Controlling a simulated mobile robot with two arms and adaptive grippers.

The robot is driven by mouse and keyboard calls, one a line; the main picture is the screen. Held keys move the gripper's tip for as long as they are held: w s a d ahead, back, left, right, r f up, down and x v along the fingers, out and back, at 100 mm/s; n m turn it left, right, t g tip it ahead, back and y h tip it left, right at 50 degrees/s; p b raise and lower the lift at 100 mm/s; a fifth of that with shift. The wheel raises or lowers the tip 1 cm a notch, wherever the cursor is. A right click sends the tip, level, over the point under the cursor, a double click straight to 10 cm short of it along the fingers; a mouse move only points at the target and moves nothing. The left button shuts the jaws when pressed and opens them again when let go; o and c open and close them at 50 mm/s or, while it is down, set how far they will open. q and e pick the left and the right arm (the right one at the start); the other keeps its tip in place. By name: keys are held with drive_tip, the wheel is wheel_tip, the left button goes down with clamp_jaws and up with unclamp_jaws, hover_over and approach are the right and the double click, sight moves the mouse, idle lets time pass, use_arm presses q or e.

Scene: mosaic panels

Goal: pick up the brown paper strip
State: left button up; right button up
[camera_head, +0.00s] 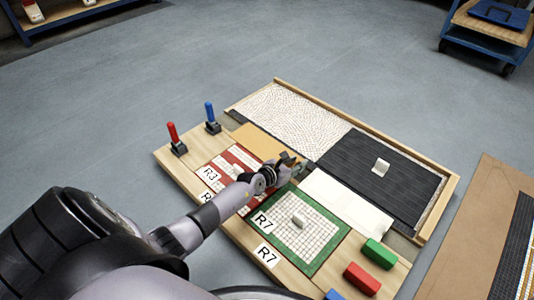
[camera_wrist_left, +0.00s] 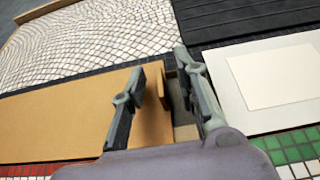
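The brown paper strip (camera_head: 256,141) lies flat between the red-bordered panel and the pale mosaic bed. In the left wrist view the strip (camera_wrist_left: 60,110) fills the left middle, and an upright brown tab (camera_wrist_left: 158,98) stands at its right end. My left gripper (camera_head: 292,162) is over that right end. In the wrist view its two fingers (camera_wrist_left: 160,68) are apart, one on each side of the tab, with a gap to the left finger; contact with the right finger is unclear. The gripper hides part of the strip's end in the head view. My right gripper is not in view.
A white sheet (camera_head: 341,206) lies right of the strip. Behind are a pale mosaic bed (camera_head: 292,122) and a dark slatted bed (camera_head: 375,180). Red (camera_head: 172,133) and blue (camera_head: 210,112) handles stand at left. Green (camera_head: 378,253) and red (camera_head: 361,279) blocks lie at front right.

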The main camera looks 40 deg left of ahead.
use_arm(q)
drive_tip(key=shift+w, duration=0.15)
drive_tip(key=shift+c, duration=0.5)
clamp_jaws()
